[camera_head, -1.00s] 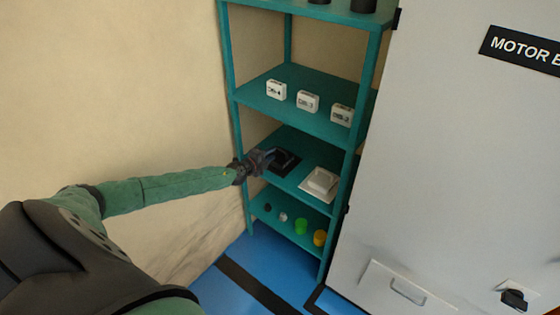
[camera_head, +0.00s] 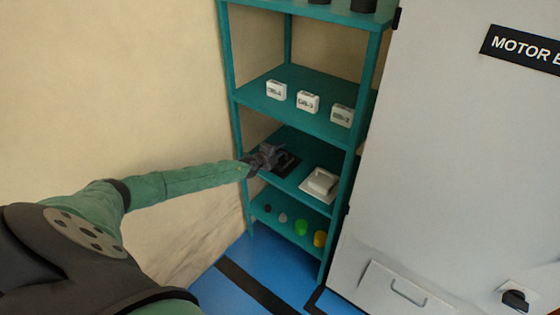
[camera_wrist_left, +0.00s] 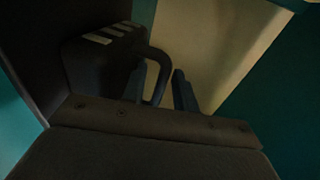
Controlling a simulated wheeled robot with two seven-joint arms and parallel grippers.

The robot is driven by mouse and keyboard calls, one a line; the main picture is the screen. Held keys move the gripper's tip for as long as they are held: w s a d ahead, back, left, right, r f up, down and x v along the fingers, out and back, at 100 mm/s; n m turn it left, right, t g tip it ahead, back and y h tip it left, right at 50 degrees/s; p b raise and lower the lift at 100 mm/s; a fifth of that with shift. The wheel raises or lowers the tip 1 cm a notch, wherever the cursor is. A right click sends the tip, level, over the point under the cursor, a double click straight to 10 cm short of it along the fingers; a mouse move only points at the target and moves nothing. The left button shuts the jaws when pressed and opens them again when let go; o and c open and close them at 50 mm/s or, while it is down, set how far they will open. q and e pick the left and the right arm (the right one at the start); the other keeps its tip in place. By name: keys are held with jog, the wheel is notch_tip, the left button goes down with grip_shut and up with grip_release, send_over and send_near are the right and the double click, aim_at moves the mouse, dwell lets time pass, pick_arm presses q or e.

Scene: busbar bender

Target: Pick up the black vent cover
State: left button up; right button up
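The black vent cover (camera_head: 288,166) lies on the third shelf down, at its left side, partly hidden by my left gripper (camera_head: 268,156). In the left wrist view the vent cover (camera_wrist_left: 92,62) is dark, with pale slots and a looped handle (camera_wrist_left: 160,72). My left gripper (camera_wrist_left: 164,90) shows there with its two fingers apart, one on each side of the handle's outer bar. I cannot tell whether either finger touches the handle. My right gripper is not in view.
A white cover (camera_head: 320,184) sits on the same shelf to the right. White labelled blocks (camera_head: 308,101) stand on the shelf above, and small coloured pieces (camera_head: 301,227) on the shelf below. A grey cabinet (camera_head: 450,170) stands right of the teal rack.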

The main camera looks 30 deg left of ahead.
pick_arm(q)
jog(key=shift+c, duration=0.4)
grip_shut()
jog(key=shift+r, duration=0.1)
